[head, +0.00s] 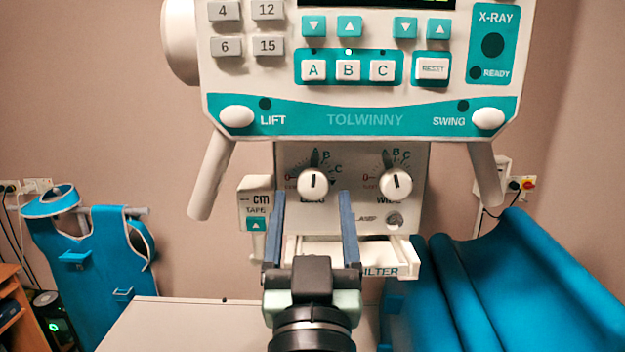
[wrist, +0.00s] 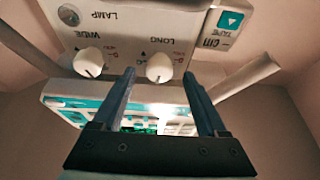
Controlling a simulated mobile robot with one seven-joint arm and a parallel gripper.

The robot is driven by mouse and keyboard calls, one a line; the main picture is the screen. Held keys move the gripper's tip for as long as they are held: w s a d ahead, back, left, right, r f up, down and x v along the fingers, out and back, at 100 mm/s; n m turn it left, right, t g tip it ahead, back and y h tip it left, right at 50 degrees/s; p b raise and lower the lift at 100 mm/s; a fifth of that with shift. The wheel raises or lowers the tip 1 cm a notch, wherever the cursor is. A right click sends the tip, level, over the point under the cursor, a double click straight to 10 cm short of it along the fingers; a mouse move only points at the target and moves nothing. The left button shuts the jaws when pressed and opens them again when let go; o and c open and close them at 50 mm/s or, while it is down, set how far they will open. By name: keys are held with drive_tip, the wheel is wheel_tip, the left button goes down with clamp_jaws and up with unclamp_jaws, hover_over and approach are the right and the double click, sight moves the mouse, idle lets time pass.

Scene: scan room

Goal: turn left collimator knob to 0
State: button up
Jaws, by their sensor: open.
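The left collimator knob (head: 313,184), marked LONG, is a round white knob with a dark pointer line on the grey collimator panel (head: 355,160). Its line points almost straight up, near the B side of the dial, with 0 at the dial's left. My gripper (head: 311,198) is open, its two blue fingers pointing up toward the panel just below the knob. In the wrist view the gripper (wrist: 160,80) is open, and the LONG knob (wrist: 159,68) shows between and beyond the fingertips. Nothing is between the fingers. Whether the fingers touch the panel cannot be told.
The right knob (head: 395,184), marked WIDE, sits beside it. A lamp button (head: 395,220) lies below it. A filter tray (head: 400,255) juts out under the panel. Handles (head: 212,170) hang at both sides. A blue padded thing (head: 500,290) stands at right.

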drive_tip(key=shift+p+x, duration=0.3)
drive_tip(key=shift+x, duration=0.95)
clamp_jaws()
